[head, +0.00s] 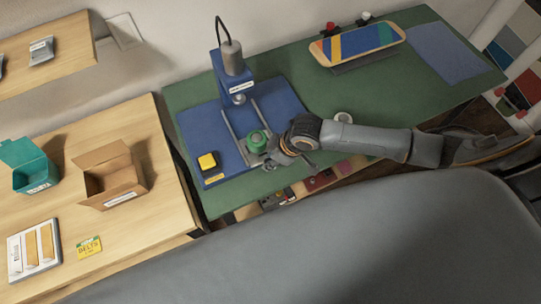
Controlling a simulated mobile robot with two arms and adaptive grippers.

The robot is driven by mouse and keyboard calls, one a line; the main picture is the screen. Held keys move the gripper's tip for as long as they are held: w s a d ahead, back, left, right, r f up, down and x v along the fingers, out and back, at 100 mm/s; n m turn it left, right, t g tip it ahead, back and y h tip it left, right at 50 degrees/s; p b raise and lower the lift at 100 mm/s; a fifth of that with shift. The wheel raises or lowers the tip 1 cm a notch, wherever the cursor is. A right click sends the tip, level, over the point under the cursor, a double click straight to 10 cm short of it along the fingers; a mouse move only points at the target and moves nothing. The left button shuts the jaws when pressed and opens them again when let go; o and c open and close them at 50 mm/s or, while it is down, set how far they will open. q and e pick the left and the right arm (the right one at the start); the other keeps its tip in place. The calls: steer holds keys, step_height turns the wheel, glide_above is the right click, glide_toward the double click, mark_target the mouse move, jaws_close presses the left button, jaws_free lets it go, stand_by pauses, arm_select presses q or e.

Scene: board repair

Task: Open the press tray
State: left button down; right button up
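The blue press (232,93) stands on the green worktop, with a grey cylinder on top and a cable above it. Its blue base carries two pale rails, with the press tray (246,154) at their front end. A green round piece (257,139) sits on the tray. My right gripper (272,164) is at the front right of the tray, close beside the green piece. Its fingers are small and partly hidden, so I cannot tell whether they touch the tray or are open. My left gripper is not in view.
A yellow button box (208,162) sits on the base's left. A white ring (343,117) lies behind my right arm. An open cardboard box (110,177) stands on the left table.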

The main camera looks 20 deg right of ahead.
steer(key=shift+o, duration=1.4)
steer(key=shift+r, duration=0.1)
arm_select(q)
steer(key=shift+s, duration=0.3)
arm_select(e)
steer(key=v, duration=1.1)
steer(key=shift+d+r, duration=0.15)
steer(key=shift+r, duration=0.2)
steer(key=shift+s, duration=0.15)
